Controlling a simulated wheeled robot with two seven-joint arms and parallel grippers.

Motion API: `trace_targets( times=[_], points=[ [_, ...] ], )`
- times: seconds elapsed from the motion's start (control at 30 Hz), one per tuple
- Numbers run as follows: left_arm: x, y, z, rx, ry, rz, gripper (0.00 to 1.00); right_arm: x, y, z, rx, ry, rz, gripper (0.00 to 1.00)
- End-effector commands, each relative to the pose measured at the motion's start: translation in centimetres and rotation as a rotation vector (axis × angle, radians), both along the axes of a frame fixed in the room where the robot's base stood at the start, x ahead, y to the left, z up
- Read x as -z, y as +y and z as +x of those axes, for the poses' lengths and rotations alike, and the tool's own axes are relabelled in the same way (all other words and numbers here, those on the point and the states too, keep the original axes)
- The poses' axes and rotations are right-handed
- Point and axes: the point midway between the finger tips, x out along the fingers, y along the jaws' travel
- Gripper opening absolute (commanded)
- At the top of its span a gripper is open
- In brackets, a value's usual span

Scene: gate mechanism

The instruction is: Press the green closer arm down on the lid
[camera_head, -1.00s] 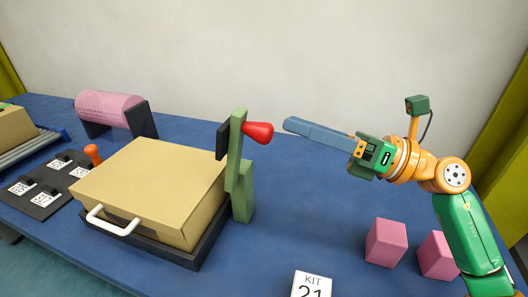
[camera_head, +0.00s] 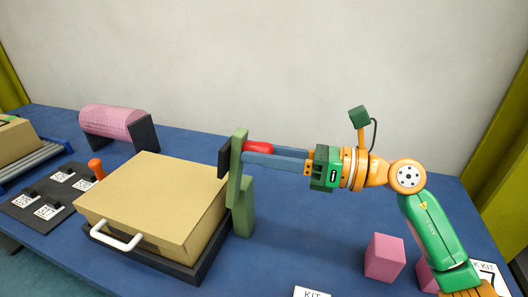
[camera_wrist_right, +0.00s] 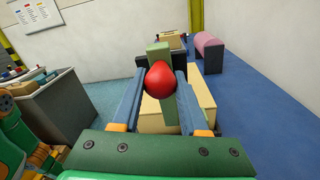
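The green closer arm (camera_head: 237,165) stands upright on its green post at the right side of the box, with a black pad on its left face. Its red knob (camera_head: 258,147) points right. The closed tan box (camera_head: 155,200) sits in a dark tray (camera_head: 200,268) with a white handle in front. My right gripper (camera_head: 275,155) has its long blue-grey fingers on both sides of the knob. In the right wrist view the red knob (camera_wrist_right: 160,80) lies between the spread fingertips; contact is not clear. My left gripper is not in view.
Pink cubes (camera_head: 385,257) stand on the blue table at the front right. A pink roll (camera_head: 112,121) on dark supports, an orange knob (camera_head: 97,168) and black labelled plates (camera_head: 48,198) are at the left. The table behind the closer arm is clear.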

Motion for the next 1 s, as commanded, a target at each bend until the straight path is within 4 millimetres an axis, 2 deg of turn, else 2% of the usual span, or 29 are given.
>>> trace_targets(
  times=[0.03,0.07,0.1,1.0],
  points=[
    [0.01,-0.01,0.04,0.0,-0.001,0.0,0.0,0.01,0.03,-0.02,-0.001,0.0,0.0,0.11],
    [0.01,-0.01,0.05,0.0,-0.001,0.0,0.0,0.01,0.03,-0.02,-0.001,0.0,0.0,0.03],
    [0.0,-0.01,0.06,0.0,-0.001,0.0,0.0,0.01,0.03,-0.02,-0.001,0.0,0.0,0.0],
    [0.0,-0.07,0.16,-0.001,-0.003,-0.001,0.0,0.0,0.02,-0.03,-0.001,0.001,0.001,0.0]
  ],
)
